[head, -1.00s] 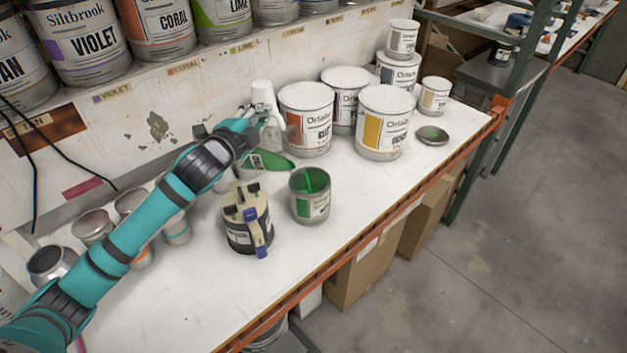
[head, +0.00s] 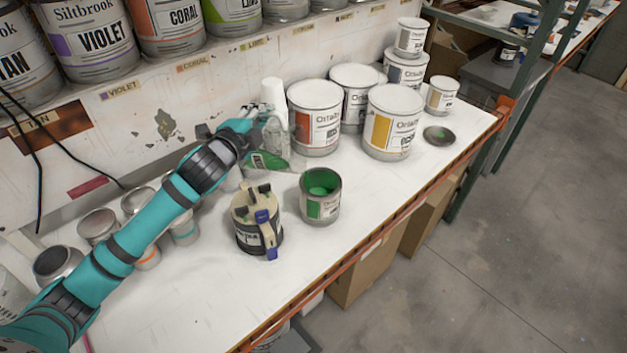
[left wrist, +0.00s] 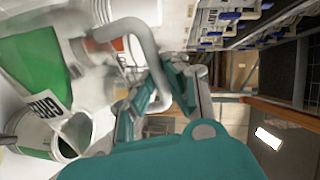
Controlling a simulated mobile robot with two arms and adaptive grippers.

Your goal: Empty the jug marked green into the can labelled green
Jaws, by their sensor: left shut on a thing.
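The jug with a green marking (head: 277,161) hangs from my left gripper (head: 260,117), beyond and left of the open can. The jug is tilted, with no stream visible from it. In the left wrist view my gripper fingers (left wrist: 165,90) are shut on the jug's pale handle (left wrist: 140,35), and its green patch (left wrist: 32,65) fills the left side. The open can with a green label (head: 320,197) stands upright on the bench, with green paint inside. It also shows in the left wrist view (left wrist: 36,137). My right gripper is out of view.
A dark pot with a blue-handled clamp (head: 257,222) stands left of the can. Several large paint cans, including one with an ochre label (head: 392,125), stand at the back right. A lid with green paint (head: 437,136) lies beside them. The front right of the bench is clear.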

